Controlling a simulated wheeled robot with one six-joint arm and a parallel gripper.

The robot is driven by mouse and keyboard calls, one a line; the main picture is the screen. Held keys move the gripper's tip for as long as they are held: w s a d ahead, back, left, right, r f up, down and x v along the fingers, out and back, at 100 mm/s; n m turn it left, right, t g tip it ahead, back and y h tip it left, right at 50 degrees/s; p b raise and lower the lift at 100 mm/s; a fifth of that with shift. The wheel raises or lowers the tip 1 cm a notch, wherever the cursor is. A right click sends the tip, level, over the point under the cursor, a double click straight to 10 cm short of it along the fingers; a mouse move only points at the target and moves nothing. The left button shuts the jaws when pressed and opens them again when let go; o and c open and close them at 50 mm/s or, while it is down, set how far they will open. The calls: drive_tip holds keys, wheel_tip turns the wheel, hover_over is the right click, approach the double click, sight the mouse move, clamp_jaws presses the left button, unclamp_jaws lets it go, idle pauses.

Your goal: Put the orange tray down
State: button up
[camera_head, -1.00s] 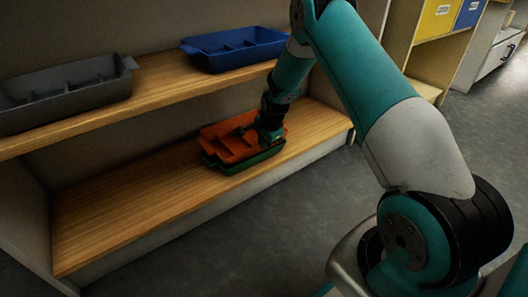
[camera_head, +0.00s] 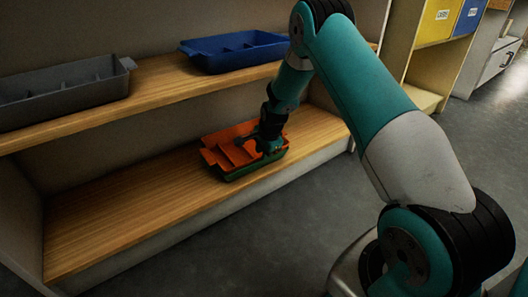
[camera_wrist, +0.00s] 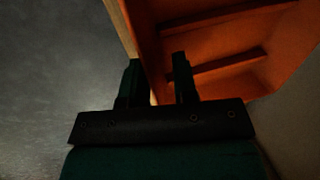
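The orange tray (camera_head: 222,151), with raised dividers, sits at the right part of the lower shelf, over a dark green tray (camera_head: 236,174). In the wrist view the orange tray (camera_wrist: 215,45) fills the upper right. My gripper (camera_head: 264,147) is at its right end. In the wrist view my gripper's two fingers (camera_wrist: 157,72) are apart and straddle the tray's side edge, one finger over the inside and one outside. I cannot tell whether they press on the wall. My gripper hides part of the tray's right end. Whether the orange tray rests fully in the green one is unclear.
The lower wooden shelf (camera_head: 120,215) is bare to the left of the trays. The upper shelf (camera_head: 160,95) above holds a grey tray (camera_head: 65,92) and a blue tray (camera_head: 235,52). A cabinet with yellow and blue bins stands at the right beyond open grey floor.

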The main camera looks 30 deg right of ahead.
drive_tip(key=p+v, duration=0.8)
drive_tip(key=v, duration=0.4)
drive_tip(key=shift+s, duration=0.1)
idle(0.5)
